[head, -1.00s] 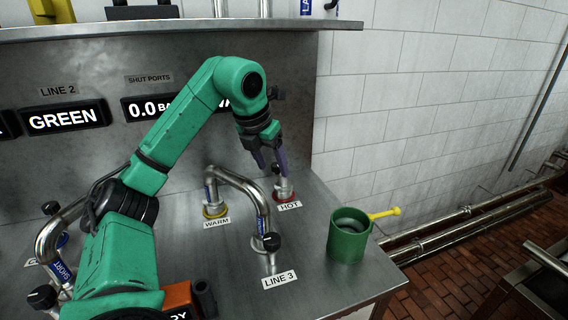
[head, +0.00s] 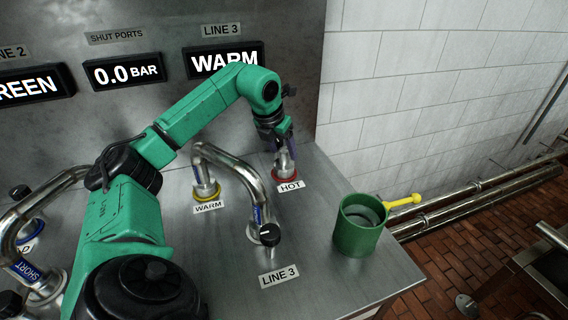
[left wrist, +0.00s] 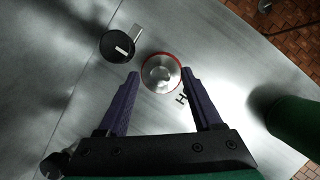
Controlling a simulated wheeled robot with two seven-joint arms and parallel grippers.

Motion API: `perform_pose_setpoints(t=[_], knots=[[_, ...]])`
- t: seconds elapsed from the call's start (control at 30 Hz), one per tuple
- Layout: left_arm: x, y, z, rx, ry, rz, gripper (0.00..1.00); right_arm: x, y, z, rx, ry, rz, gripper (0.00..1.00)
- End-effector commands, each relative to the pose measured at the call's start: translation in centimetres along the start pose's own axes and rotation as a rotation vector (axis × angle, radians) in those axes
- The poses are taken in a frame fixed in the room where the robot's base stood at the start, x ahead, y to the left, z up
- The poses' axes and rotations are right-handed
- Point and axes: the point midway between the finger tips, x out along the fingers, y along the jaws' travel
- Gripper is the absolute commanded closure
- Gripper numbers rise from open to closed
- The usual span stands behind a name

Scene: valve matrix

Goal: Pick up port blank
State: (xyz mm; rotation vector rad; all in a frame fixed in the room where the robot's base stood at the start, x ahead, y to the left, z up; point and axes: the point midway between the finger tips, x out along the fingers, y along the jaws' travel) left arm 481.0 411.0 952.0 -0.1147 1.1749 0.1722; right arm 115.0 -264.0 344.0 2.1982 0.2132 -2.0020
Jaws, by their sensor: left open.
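The port blank, as far as I can tell, is the silver round cap (head: 283,165) on the red-ringed port labelled HOT. In the left wrist view the silver cap (left wrist: 161,73) shows from above inside its red ring. My left gripper (head: 278,143) is over it, pointing down, its purple fingers partly hiding it in the head view. In the left wrist view the open fingers of my left gripper (left wrist: 159,75) lie on either side of the cap, with gaps to it; I cannot tell their exact height. My right gripper is not in view.
A bent steel pipe (head: 240,176) runs from the yellow-ringed WARM port (head: 206,191) to the LINE 3 port. A black knob (left wrist: 118,46) is close to the left finger. A green mug (head: 358,238) with a yellow handle stands right, near the counter edge.

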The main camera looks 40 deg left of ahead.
Motion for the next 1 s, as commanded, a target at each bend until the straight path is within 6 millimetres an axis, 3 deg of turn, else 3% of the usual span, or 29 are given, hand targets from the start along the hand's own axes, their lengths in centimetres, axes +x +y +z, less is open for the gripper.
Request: perform_pose_setpoints(t=[0.1, 0.3, 0.33, 0.4, 0.5, 0.83, 1.0], knots=[[1.6, -0.1, 0.0, 0.0, 0.001, -0.001, 0.33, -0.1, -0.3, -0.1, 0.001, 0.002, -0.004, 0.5], [1.8, -0.1, 0.0, 0.001, -0.001, -0.001, 0.33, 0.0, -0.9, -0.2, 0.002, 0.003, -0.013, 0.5], [1.8, -0.1, 0.0, 0.001, -0.001, -0.001, 0.41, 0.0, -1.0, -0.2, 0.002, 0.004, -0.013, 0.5], [1.8, -0.1, 0.0, 0.001, -0.001, -0.001, 0.68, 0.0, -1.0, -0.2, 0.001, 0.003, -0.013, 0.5], [1.7, -0.1, 0.0, 0.001, -0.001, -0.001, 1.0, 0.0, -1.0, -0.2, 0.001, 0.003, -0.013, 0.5], [1.5, -0.1, 0.1, 0.0, -0.003, -0.001, 1.0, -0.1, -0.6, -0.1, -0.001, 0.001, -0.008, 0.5], [-0.3, -0.1, 1.0, 0.0, -0.007, -0.003, 1.0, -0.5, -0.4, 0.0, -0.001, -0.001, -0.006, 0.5]])
